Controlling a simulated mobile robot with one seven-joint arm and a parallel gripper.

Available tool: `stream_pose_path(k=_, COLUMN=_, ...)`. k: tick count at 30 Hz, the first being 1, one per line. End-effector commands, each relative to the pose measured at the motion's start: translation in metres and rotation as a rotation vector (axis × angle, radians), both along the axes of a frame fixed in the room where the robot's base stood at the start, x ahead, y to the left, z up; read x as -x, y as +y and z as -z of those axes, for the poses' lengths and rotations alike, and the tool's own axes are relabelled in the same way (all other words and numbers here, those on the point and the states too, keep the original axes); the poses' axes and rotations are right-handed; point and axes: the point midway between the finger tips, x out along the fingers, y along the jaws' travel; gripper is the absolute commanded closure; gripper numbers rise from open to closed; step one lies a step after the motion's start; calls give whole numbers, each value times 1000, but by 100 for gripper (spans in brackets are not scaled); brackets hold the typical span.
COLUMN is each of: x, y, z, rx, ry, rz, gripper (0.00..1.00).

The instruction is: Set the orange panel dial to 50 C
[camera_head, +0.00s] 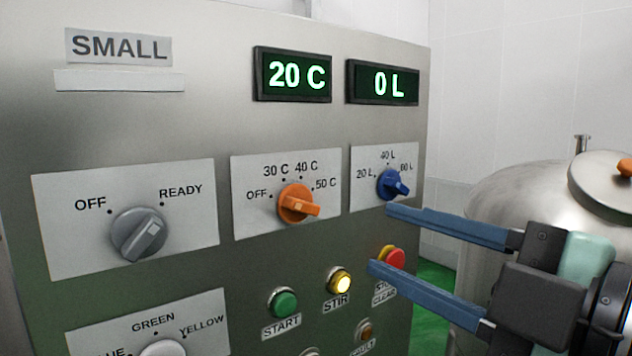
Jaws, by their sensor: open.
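The orange dial (297,204) sits on a white plate (244,224) marked OFF, 30 C, 40 C and 50 C. Its grip bar lies nearly level, with the end pointing right, a little below the 50 C mark. I cannot tell exactly which mark it is set to. The green temperature display (294,75) above reads 20 C. My gripper (379,237) comes in from the right with its two blue fingers spread wide and nothing between them. The fingertips are to the right of and below the orange dial, apart from it in the picture.
A blue dial (391,184) is close above my upper finger. A red button (391,257) shows just behind my lower fingertip. A lit yellow STIR button (340,281) and a green START button (284,302) are below the orange dial. A grey OFF/READY dial (138,235) is left.

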Motion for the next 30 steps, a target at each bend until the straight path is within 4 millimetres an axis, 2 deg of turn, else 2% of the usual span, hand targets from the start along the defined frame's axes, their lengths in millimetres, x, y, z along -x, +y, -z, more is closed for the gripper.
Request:
stream_pose_path(k=12, x=-65, y=49, z=-4, rx=-4, ry=4, rz=-4, gripper=54)
stream_pose_path(k=18, x=-89, y=66, z=-2, rx=-3, ry=3, rz=-1, gripper=54)
stream_pose_path(k=24, x=-99, y=72, z=0, rx=-3, ry=1, rz=0, gripper=54)
stream_pose_path(k=30, x=-100, y=73, z=1, rx=-2, ry=0, rz=2, gripper=54)
